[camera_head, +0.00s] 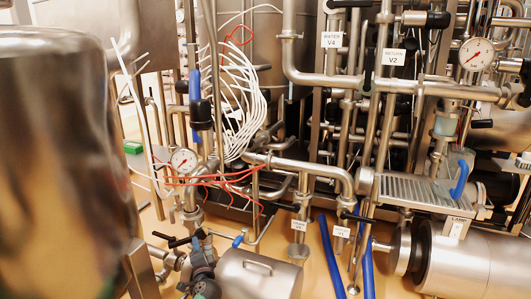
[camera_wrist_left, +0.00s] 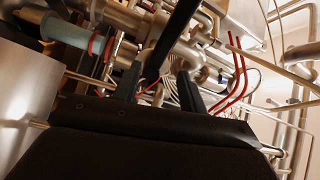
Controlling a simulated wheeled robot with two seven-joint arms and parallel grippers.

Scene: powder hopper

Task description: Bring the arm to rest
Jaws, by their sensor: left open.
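My left gripper (camera_wrist_left: 160,90) shows in the left wrist view as two dark fingers standing apart above its broad black body. It is open. A long black bar (camera_wrist_left: 178,35) slants down from the top toward the gap between the fingers; I cannot tell whether it touches either one. Steel pipes and red and white hoses lie beyond the fingers. In the head view I cannot clearly pick out the left gripper among the pipework. My right gripper is in neither view.
A large steel vessel (camera_head: 60,160) fills the left side of the head view. Dense pipework with gauges (camera_head: 476,54) and valves crowds the middle and right. A steel motor housing (camera_head: 258,274) stands at the bottom. Little free room shows.

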